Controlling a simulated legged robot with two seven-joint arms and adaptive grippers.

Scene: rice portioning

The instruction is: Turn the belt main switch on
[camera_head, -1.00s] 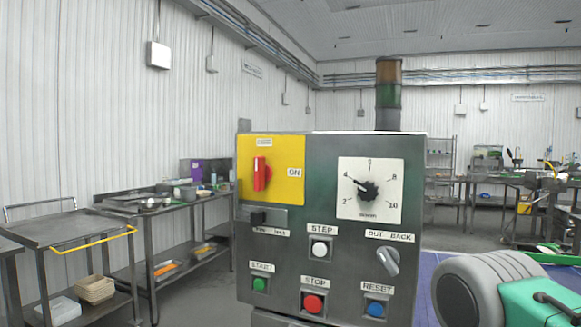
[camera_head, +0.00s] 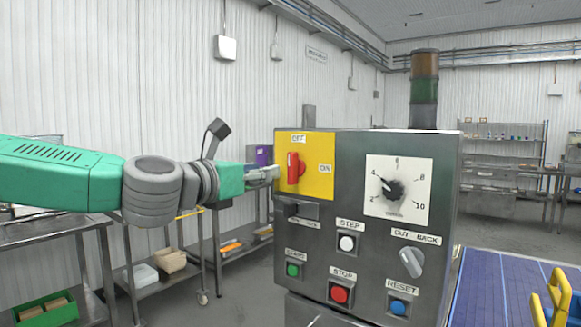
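The control box (camera_head: 365,228) stands in front of me. On its upper left is a yellow plate (camera_head: 320,180) marked OFF at the top and ON at the right. The red main switch (camera_head: 295,168) on that plate stands upright, its handle in line with OFF. My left gripper (camera_head: 268,174) reaches in from the left, level with the switch, with its tip by the box's left edge. It is small and seen from the side, so its opening and any contact cannot be made out. My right gripper is out of view.
The box also bears a black dial (camera_head: 394,190), a grey OUT/BACK knob (camera_head: 411,262) and several push buttons. A signal tower (camera_head: 424,90) rises behind it. Steel tables (camera_head: 50,232) stand left, below my arm. A blue belt surface (camera_head: 500,290) lies right, with yellow rails (camera_head: 553,300).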

